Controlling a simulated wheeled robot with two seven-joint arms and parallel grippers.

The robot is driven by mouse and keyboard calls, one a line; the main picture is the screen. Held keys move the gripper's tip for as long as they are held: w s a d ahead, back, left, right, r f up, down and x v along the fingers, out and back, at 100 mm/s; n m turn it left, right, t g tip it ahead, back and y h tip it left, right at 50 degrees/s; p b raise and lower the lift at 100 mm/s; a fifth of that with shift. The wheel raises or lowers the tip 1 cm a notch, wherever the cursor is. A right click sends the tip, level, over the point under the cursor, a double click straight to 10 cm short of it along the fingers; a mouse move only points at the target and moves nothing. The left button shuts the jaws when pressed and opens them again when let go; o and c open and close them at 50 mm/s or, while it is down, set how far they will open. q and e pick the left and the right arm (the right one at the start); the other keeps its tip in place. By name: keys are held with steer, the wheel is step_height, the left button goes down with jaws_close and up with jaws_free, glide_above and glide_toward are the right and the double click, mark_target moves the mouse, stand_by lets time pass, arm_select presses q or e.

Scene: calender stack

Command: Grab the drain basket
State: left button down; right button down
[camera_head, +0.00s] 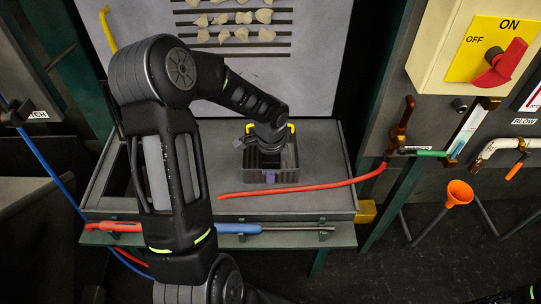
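The drain basket (288,166) is a small dark-grey slatted box. It stands in the shallow grey tray (328,150). Yellow parts, apparently its handle ends, show at its upper left and upper right corners. My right gripper is out of view.
A red hose (310,187) lies across the tray in front of the basket. A blue-handled tool (240,229) lies along the tray's front ledge. A grey panel with rows of pale pieces (240,34) stands behind. A switch box (480,50) and orange funnel (458,193) are at right.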

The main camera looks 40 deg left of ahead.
arm_select(q)
steer(key=shift+r, duration=0.15)
stand_by(0.8)
step_height(320, 180, up, 10)
steer(key=shift+f, duration=0.1)
